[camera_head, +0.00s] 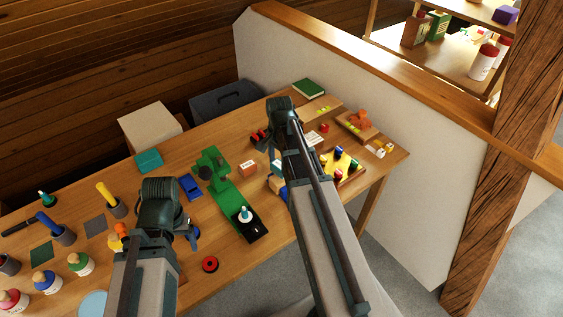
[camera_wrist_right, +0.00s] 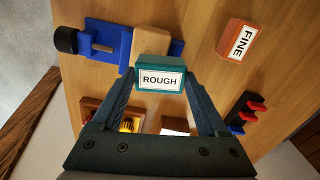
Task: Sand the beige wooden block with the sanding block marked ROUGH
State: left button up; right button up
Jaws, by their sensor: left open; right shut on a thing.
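The teal sanding block marked ROUGH (camera_wrist_right: 160,77) is held between the fingers of my right gripper (camera_wrist_right: 158,88), label facing the camera. The beige wooden block (camera_wrist_right: 151,46) sits in a blue vise (camera_wrist_right: 103,42), just beyond the sanding block in the right wrist view. The sanding block overlaps its near edge in the picture; I cannot tell whether they touch. In the head view my right arm (camera_head: 283,112) hides most of this spot. My left gripper (camera_head: 160,207) is over the left part of the table; its fingers are largely hidden behind its wrist.
An orange block marked FINE (camera_wrist_right: 237,39) lies to the right of the vise; it also shows in the head view (camera_head: 248,168). A red-and-black item (camera_wrist_right: 246,113) lies nearby. A green tool stand (camera_head: 222,182) stands between my arms. Several jars and cups crowd the table's left.

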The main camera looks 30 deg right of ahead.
jog(key=shift+s, duration=0.2)
jog(key=shift+s+d+r, duration=0.1)
jog(key=shift+s+d, duration=0.05)
jog(key=shift+s, duration=0.8)
jog(key=shift+s+d, duration=0.1)
jog(key=shift+s, duration=0.8)
jog(key=shift+a, duration=0.1)
jog(key=shift+s+a, duration=0.1)
jog(key=shift+a, duration=0.4)
jog(key=shift+w+a, duration=0.15)
jog(key=shift+w, duration=0.95)
jog(key=shift+w+a, duration=0.15)
jog(key=shift+w, duration=0.9)
jog(key=shift+s, duration=0.1)
notch_tip(320, 180, up, 6)
jog(key=p, duration=0.6)
